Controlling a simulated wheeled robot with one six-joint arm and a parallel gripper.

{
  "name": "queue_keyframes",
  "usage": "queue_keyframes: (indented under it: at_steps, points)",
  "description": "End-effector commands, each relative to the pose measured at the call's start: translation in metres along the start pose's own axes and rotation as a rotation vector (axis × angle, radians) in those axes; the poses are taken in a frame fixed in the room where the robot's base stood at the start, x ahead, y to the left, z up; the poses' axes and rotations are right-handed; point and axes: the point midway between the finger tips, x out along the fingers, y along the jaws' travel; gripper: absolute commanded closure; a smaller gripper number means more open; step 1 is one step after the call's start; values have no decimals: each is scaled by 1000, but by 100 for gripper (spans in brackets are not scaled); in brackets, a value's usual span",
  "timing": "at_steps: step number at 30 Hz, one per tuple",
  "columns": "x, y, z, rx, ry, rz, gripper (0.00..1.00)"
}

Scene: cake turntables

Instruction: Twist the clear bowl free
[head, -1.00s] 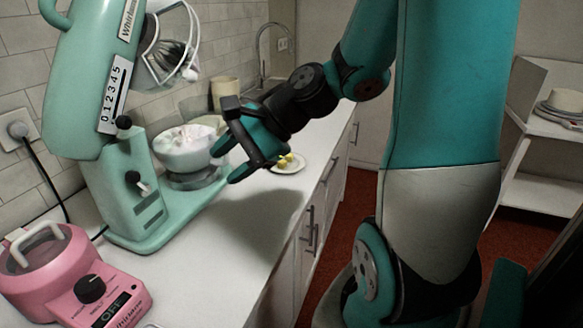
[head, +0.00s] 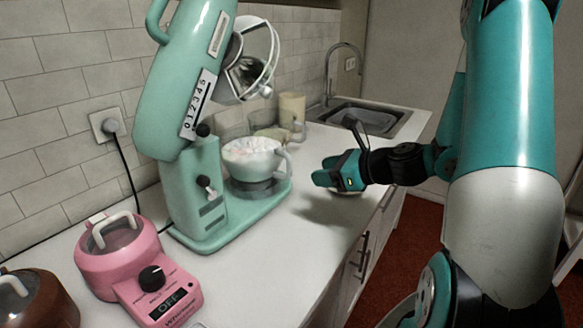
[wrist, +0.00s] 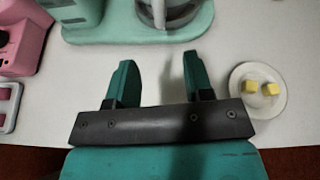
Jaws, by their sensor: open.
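The clear bowl (head: 262,187) sits on the base of the mint-green stand mixer (head: 190,130), under its tilted-up head, with whitish contents and a handle on its right side. In the wrist view the lower part of the bowl (wrist: 185,14) shows at the top edge, with its handle pointing toward me. My gripper (head: 326,172) is open and empty, to the right of the bowl and apart from it. In the wrist view its two teal fingers (wrist: 158,62) point toward the bowl, with bare counter between.
A small white plate with yellow cubes (wrist: 258,90) lies just right of my gripper in the wrist view. A pink appliance (head: 125,260) stands left of the mixer. A sink (head: 365,115) and beige cup (head: 291,108) are farther back.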

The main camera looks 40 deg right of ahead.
Motion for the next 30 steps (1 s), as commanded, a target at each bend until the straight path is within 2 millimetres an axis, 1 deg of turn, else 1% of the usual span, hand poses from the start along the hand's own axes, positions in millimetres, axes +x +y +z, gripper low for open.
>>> queue_keyframes:
  at_steps: [1, 9, 15, 18, 21, 29, 30]
  points:
    - [12, 1, 0, -1, 1, 7, 53]
    - [67, 1, 0, -3, 1, 5, 53]
    - [97, 0, 0, -2, 1, 2, 53]
    - [105, 0, 0, -1, 1, 0, 53]
    - [110, 0, 0, -1, 0, 0, 53]
    - [111, -1, -1, -1, 0, -2, 53]
    - [111, -1, -1, -1, 0, -2, 57]
